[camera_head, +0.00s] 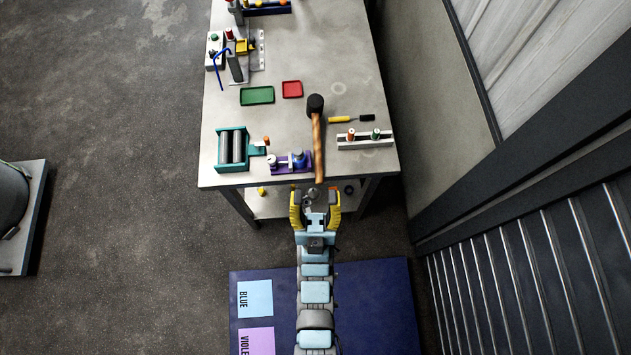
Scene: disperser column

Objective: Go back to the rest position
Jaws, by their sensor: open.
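My gripper (315,200) has two yellow fingers spread apart, with nothing held between them. It is at the near edge of the workbench (345,65), close below the end of a hammer's wooden handle (318,150). Some small grey thing shows near the gap between the fingers, and I cannot tell what it is or whether it touches. My arm stretches straight back from the gripper toward the bottom of the picture, over the blue mat (380,300).
The bench holds a teal roller device (233,148), a purple stand (290,163), a white rack (366,140), a yellow-handled tool (350,119), a green tray (257,95) and a red tray (292,89). A dark slatted wall (530,260) is at right. Open floor (120,180) lies left.

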